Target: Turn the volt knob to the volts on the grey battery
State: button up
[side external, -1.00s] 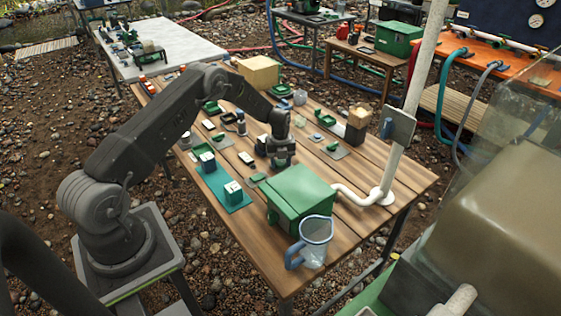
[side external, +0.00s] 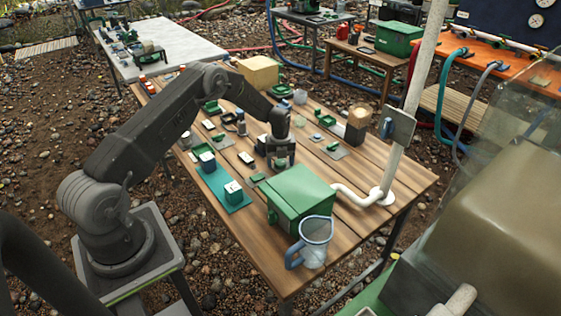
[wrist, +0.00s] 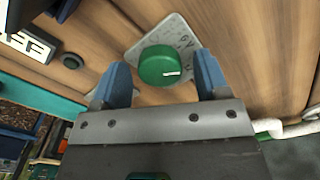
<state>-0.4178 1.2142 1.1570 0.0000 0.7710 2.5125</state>
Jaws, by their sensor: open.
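A round green knob (wrist: 161,65) with a white pointer mark sits on a light grey plate (wrist: 182,32) with dark printed marks, too small to read. My gripper (wrist: 160,85) is open, its two blue fingers on either side of the knob's near edge; I cannot tell if they touch it. In the side view my gripper (side external: 281,164) points down over the table and hides most of what lies below. Two small blocks with white tops, one farther (side external: 207,160) and one nearer (side external: 233,190), stand on a teal mat (side external: 212,181). I cannot tell which thing is the grey battery.
A green box (side external: 300,195) and a clear jug (side external: 313,240) stand near the table's front. A white pipe (side external: 386,180) rises at the right. Several small green-knobbed parts lie around my gripper.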

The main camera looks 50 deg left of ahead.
jog(key=shift+r, duration=3.4)
jog(key=shift+r, duration=0.1)
